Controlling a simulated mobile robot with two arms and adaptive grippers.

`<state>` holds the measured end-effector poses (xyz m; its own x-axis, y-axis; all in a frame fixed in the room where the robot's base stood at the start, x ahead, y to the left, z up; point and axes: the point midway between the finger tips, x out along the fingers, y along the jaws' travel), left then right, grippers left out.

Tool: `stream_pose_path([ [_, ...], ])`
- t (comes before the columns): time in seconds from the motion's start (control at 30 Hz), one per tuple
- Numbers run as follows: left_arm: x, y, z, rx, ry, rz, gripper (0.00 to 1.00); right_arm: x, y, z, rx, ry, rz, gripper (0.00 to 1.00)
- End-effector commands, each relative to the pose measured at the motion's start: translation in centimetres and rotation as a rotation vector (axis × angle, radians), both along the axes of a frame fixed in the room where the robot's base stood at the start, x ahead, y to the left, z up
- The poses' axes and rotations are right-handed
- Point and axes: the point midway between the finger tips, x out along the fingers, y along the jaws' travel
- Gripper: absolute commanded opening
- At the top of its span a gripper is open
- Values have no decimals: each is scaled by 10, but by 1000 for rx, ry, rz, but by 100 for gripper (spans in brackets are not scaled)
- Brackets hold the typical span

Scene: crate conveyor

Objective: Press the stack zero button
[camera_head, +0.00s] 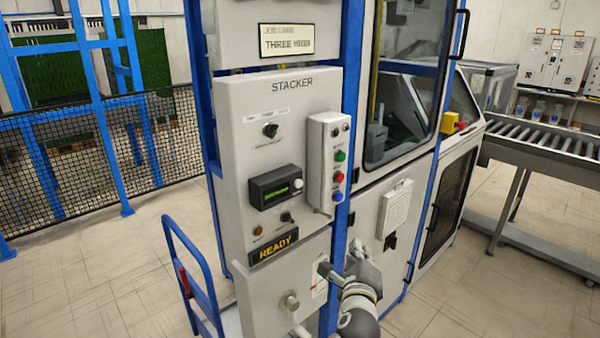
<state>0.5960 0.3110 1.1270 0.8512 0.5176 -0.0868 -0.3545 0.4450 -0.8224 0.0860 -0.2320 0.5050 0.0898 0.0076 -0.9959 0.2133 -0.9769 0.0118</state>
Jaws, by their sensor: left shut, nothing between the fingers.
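The grey STACKER panel (232,130) stands upright at the centre. A white button box (318,160) on its right side carries a green button (340,156), a red button (338,177) and a blue button (337,196), with small dark controls on top. Their labels are too small to read, so I cannot tell which is stack zero. My left gripper (323,269) is shut and empty, its tip low in front of the machine, below the button box and apart from the buttons. My right gripper does not show.
A display (276,187) and a READY sign (273,246) sit on the panel. A blue-framed cart (190,245) stands at lower left by a mesh fence (75,150). A roller conveyor (560,140) is at right. The windowed machine door (405,80) is right of the panel.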

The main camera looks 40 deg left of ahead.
Motion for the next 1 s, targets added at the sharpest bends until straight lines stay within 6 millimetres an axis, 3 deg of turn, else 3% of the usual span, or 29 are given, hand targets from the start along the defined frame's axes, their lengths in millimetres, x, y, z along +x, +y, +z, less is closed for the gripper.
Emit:
stream_pose_path([
  [0.03,-6,7,34,40,-22,28,0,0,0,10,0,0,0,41],
  [0.1,-14,15,64,94,-38,62,0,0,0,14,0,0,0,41],
  [0.2,-25,25,95,146,-53,103,0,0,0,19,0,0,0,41],
  [0.3,-32,30,111,176,-59,128,0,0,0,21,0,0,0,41],
  [1.0,-39,29,115,187,-62,139,0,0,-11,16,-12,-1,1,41],
])
